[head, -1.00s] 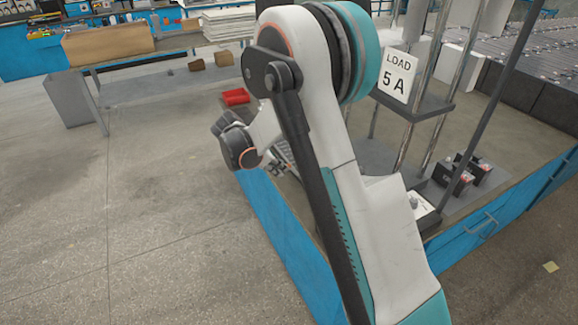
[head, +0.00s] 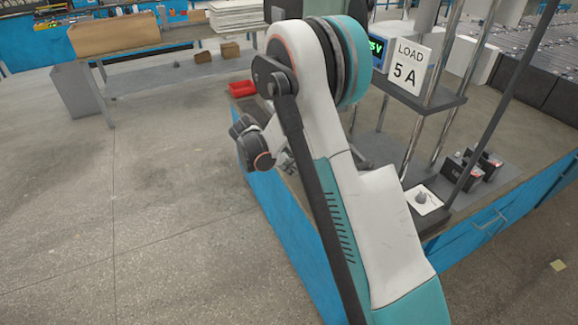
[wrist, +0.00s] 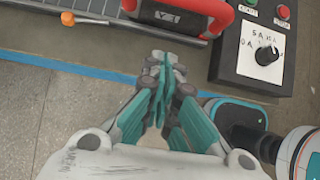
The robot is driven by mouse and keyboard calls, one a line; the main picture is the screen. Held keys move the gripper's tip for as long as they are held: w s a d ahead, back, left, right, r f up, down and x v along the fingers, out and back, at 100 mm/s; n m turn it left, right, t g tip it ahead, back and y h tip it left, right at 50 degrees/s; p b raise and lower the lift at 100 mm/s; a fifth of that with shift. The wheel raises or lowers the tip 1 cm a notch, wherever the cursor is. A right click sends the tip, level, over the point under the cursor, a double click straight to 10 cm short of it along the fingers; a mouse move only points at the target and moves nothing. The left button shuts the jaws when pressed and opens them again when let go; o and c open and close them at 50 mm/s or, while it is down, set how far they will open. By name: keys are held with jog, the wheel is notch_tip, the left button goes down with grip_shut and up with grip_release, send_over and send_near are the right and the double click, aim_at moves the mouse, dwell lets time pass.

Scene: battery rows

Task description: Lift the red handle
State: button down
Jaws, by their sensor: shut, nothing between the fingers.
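A red handle (wrist: 219,14) shows at the top of the wrist view, over a black device (wrist: 172,18) with a small marked label; the top edge cuts both off. My gripper (wrist: 164,62) has its teal and grey fingers closed together, with nothing between them. In the picture its tips are just below the black device, apart from the red handle; the height between them is hard to judge. In the head view my arm hides most of the gripper and I cannot make out the handle.
A dark control box (wrist: 255,65) with a knob and red and green buttons is right of the handle. An orange-tipped rod (wrist: 68,18) lies to the left. In the head view, a red tray (head: 242,89) and a "LOAD 5 A" sign (head: 407,66) stand on the blue-sided bench.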

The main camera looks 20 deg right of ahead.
jog(key=b+x, duration=0.1)
jog(key=x, duration=0.5)
jog(key=r, duration=0.1)
jog(key=d+r, duration=0.1)
jog(key=r, duration=0.2)
jog(key=shift+d+r+b, duration=0.15)
jog(key=shift+d+b, duration=0.15)
jog(key=shift+b, duration=0.1)
jog(key=shift+r, duration=0.1)
